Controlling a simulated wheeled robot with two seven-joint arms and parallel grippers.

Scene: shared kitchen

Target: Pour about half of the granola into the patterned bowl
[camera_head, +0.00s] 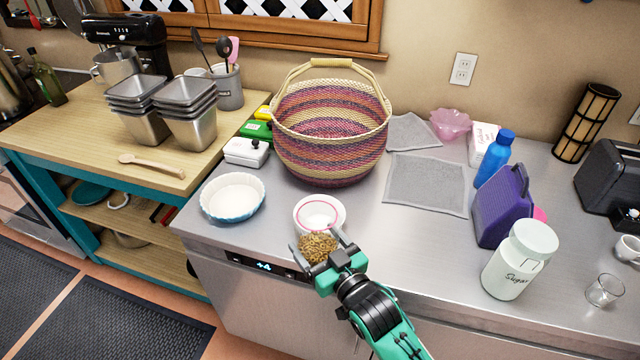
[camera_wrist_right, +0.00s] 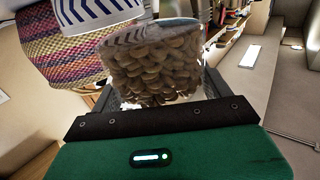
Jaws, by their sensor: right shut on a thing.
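A small white bowl (camera_head: 334,205) stands on the steel counter near its front edge, just beyond my right gripper. A reddish ring shows across it, perhaps the rim of the clear container. My right gripper (camera_head: 327,258) is shut on the clear granola container (camera_head: 318,247), low at the front edge of the counter. In the right wrist view the container (camera_wrist_right: 155,68) is largely filled with granola, between the fingers. A blue chevron pattern shows at its upper part. A white vessel with blue markings (camera_wrist_right: 92,12) shows behind it. My left gripper is not in view.
A fluted white dish (camera_head: 232,197) stands left of the bowl. A woven basket (camera_head: 330,130) stands behind. Grey cloths (camera_head: 428,185), a blue bottle (camera_head: 494,158), a purple box (camera_head: 503,205) and a sugar jar (camera_head: 520,262) are to the right.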

